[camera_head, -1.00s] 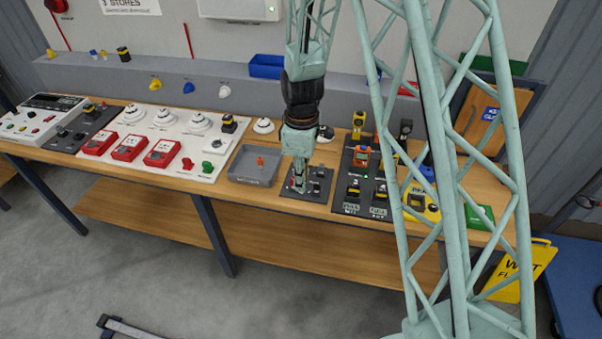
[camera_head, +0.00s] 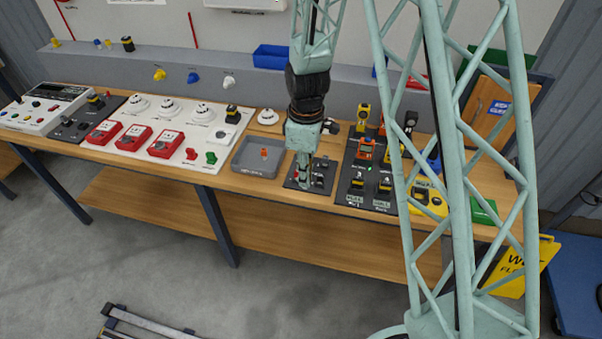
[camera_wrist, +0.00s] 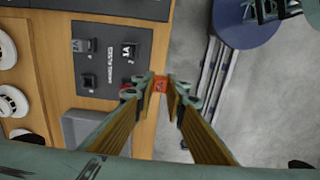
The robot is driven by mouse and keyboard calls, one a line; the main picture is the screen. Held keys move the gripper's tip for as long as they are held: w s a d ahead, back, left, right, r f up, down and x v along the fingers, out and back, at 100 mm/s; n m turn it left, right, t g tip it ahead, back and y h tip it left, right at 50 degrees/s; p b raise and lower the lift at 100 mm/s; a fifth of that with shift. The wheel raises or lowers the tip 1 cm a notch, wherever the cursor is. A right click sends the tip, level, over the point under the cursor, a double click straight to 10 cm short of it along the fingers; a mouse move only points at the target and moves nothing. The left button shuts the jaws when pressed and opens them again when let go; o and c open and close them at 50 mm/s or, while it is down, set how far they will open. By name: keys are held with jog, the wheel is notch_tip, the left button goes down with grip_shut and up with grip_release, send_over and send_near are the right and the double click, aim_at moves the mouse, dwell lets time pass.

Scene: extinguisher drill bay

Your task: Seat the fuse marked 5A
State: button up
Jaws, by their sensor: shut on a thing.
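My gripper (camera_wrist: 160,84) is shut on a small orange-red fuse (camera_wrist: 160,85), held between the fingertips. Its dark marking is too small to read. In the wrist view a dark fuse panel (camera_wrist: 113,73) lies left of the fingertips, with several dark square parts on it; one (camera_wrist: 129,50) has a white mark like 1A. A small red part (camera_wrist: 127,92) sits at the panel's near edge, beside the fingers. In the head view my gripper (camera_head: 304,176) is low over the left part of the fuse panel (camera_head: 300,185) and hides some of it. I cannot tell whether the fuse touches the panel.
A grey tray (camera_head: 246,167) with an orange piece (camera_head: 264,153) stands left of the panel. A dark board (camera_head: 349,190) with yellow-and-black units is close on the right. White detectors and red call points (camera_head: 165,144) stand further left. The bench's front edge is near.

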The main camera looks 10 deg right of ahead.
jog(key=shift+w, duration=0.1)
jog(key=shift+w+d+r+m+b, duration=0.45)
jog(key=shift+w+d+m+b, duration=1.1)
jog(key=shift+w+d+m, duration=0.4)
jog(key=shift+w+d+r+m+b, duration=0.5)
jog(key=shift+w+d+m+b, duration=1.15)
jog(key=shift+m, duration=0.55)
jog(key=shift+w+d+r+m+b, duration=0.45)
jog(key=shift+w+d+m+b, duration=1.2)
jog(key=shift+m, duration=0.4)
jog(key=shift+w+a, duration=0.1)
jog(key=shift+w, duration=0.1)
